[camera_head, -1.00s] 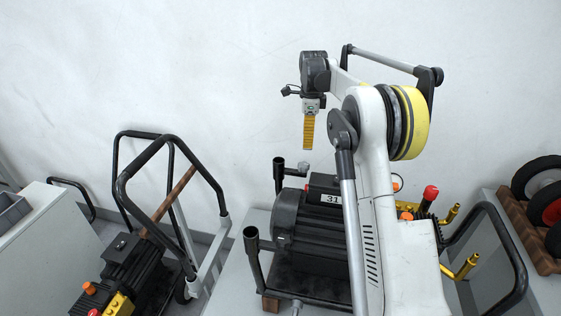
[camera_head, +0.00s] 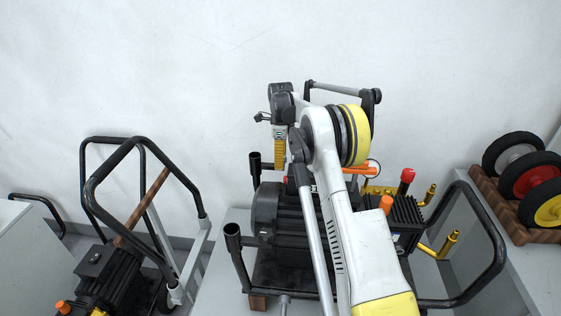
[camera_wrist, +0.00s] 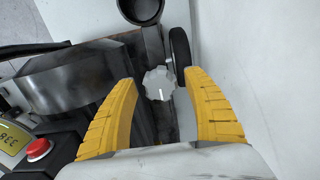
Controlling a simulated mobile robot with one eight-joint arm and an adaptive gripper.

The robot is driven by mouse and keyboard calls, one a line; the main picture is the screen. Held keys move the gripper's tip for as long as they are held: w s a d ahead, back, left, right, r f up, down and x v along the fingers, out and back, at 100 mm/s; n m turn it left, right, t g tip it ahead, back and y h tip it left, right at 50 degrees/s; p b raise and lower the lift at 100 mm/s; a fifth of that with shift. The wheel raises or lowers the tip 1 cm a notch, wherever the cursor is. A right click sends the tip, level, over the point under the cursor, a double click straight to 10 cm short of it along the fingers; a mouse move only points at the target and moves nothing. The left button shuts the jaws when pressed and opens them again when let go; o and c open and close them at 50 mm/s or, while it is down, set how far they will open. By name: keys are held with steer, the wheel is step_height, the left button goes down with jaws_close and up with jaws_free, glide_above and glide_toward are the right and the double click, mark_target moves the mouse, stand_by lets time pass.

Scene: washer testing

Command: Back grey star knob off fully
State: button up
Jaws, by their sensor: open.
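The grey star knob (camera_wrist: 159,83) shows in the wrist view, with a white mark on its face, beside the dark machine body. My gripper (camera_wrist: 160,79) is open, its two yellow fingers on either side of the knob in the picture. No contact is visible, and I cannot tell how far the tips are from it in depth. In the head view my gripper (camera_head: 280,167) points down over the back of the black motor unit (camera_head: 265,215). The knob is hidden there.
Black upright tubes (camera_head: 234,240) stand near the motor, and one open tube end (camera_wrist: 141,8) is close beyond the knob. A red button (camera_wrist: 38,149) sits at left in the wrist view. A wheeled cart frame (camera_head: 143,200) stands left. Wheels (camera_head: 530,180) rest at right.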

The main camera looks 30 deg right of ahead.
steer(key=shift+c, duration=0.4)
steer(key=c, duration=1.1)
